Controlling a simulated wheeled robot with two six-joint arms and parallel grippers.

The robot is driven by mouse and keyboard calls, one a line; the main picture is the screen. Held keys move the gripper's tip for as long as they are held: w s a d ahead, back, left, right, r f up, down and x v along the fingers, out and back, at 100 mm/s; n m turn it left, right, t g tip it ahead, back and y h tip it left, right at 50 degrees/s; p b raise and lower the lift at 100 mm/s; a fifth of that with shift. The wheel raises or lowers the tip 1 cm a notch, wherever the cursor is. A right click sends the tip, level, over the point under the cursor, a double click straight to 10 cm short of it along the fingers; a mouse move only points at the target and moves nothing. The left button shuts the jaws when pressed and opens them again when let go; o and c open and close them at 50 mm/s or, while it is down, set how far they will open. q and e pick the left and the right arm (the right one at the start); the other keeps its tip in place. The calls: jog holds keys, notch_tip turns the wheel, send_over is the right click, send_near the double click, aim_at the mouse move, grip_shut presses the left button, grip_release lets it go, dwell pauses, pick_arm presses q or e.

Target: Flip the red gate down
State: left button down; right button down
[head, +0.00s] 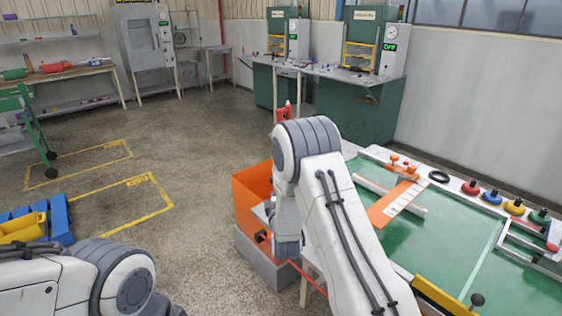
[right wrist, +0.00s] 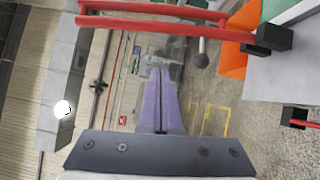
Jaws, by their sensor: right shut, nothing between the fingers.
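The red gate (right wrist: 165,28) crosses the top of the right wrist view as two long red bars, with a dark block at its right end. In the head view a red upright piece (head: 285,112) shows just behind my right arm; I cannot tell if it is the gate. My right gripper (right wrist: 160,75) is shut and empty, its purple fingers below the bars in that picture and apparently apart from them. My right arm hides this gripper in the head view. My left arm shows at the lower left, its gripper out of view.
An orange bin (head: 249,190) stands beside my right arm. A green-topped table (head: 440,245) with an orange-and-white piece and several coloured knobs is on the right. Another red bar (head: 308,279) runs low near the table's edge.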

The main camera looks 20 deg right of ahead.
jog(key=d+p+x, duration=0.2)
jog(key=p+x, duration=0.1)
jog(key=x, duration=0.7)
jog(key=shift+d+r, duration=0.2)
jog(key=shift+d, duration=0.2)
